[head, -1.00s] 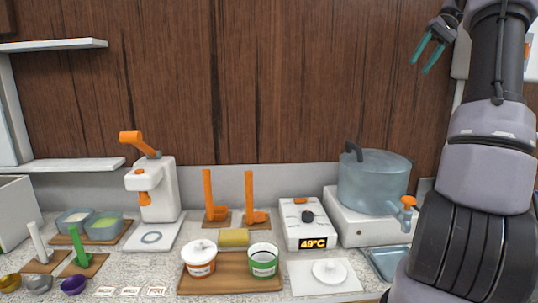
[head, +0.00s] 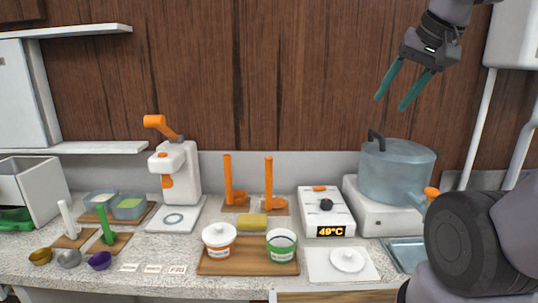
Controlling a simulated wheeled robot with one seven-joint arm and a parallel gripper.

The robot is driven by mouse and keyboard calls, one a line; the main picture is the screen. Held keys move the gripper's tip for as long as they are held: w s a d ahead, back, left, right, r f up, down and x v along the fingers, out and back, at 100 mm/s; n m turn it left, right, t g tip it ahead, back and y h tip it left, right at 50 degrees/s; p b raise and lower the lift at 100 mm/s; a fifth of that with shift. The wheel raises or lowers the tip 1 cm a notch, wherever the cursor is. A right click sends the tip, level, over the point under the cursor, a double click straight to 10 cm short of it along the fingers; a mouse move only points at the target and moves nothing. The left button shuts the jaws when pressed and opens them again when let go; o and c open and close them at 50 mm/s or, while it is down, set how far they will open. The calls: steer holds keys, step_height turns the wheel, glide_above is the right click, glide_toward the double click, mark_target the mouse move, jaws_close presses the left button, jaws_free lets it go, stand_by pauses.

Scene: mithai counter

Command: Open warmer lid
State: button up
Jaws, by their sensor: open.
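The warmer appears to be the translucent blue-grey pot (head: 398,172) on a white base (head: 372,216) at the right of the counter. A dark curved handle (head: 376,139) stands on its top at the left side, and the top looks closed. An orange-handled tap is at its right side, partly hidden by my arm. My gripper (head: 390,103) is up in the air, above and in front of the wall, over the pot. Its two teal fingers are apart and empty, pointing down and left.
A white unit with a 49°C display (head: 327,214) stands left of the pot. A wooden tray (head: 247,268) holds two tubs, one with a white lid. A round white lid (head: 347,260) lies on a white mat. An orange-levered press (head: 175,172) stands further left.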

steer(key=shift+s+a+f, duration=0.2)
steer(key=shift+s+f, duration=0.15)
steer(key=shift+f, duration=0.05)
steer(key=c, duration=0.3)
steer(key=shift+f, duration=0.15)
jaws_close()
steer(key=n+g+h, duration=0.7)
steer(key=n+h, duration=0.2)
steer(key=n, duration=1.3)
glide_toward(375, 147)
steer(key=x, duration=0.4)
steer(key=shift+s+d+f, duration=0.1)
steer(key=shift+s+f, duration=0.2)
steer(key=shift+f, duration=0.1)
